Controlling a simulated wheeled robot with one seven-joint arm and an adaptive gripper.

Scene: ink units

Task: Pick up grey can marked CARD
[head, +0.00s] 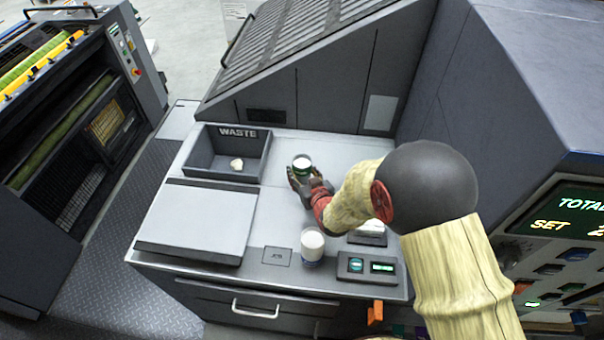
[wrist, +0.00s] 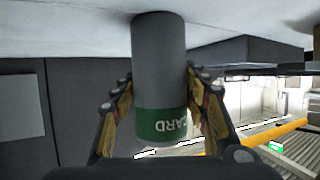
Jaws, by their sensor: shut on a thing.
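The grey can marked CARD (wrist: 158,70) has a green band with white lettering. In the wrist view it appears upside down, between the two fingers of my gripper (wrist: 155,105). In the head view the can (head: 302,163) shows its pale top and green band, at the middle of the grey counter, right of the waste bin. My gripper (head: 306,182) is shut around its side, coming from the front right. Whether the can's base touches the counter or is slightly clear of it, I cannot tell.
A grey bin marked WASTE (head: 203,164) holds a crumpled pale lump (head: 237,164). A white-topped container (head: 312,247) stands nearer the counter's front, left of a small display box (head: 370,268). A flat grey panel (head: 196,222) lies at left. A sloped machine housing rises behind.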

